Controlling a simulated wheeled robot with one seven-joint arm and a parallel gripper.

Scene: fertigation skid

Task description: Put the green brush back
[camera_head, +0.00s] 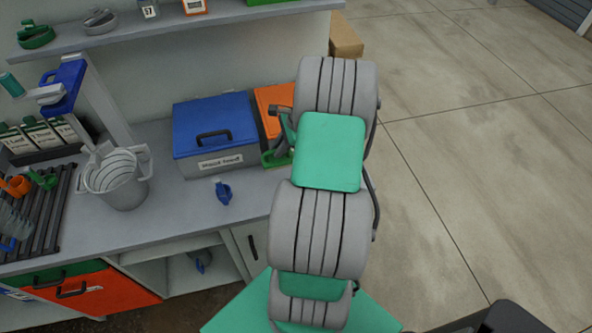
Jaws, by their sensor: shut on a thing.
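My arm rises through the middle of the view, and its far end is hidden behind its own links, so I do not see my gripper. I cannot make out a green brush for certain. A small green piece (273,159) shows at the left edge of my arm, by the orange-lidded box (270,97); most of it is hidden and I cannot tell what it is. Another small green item (43,179) is at the dark slatted rack (55,215) on the left of the bench.
A blue-lidded box (213,124) stands left of the orange-lidded one. A grey bucket (122,190) and a small blue fitting (223,192) are on the bench (190,215). A shelf (210,18) runs above. Open floor (480,150) lies to the right.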

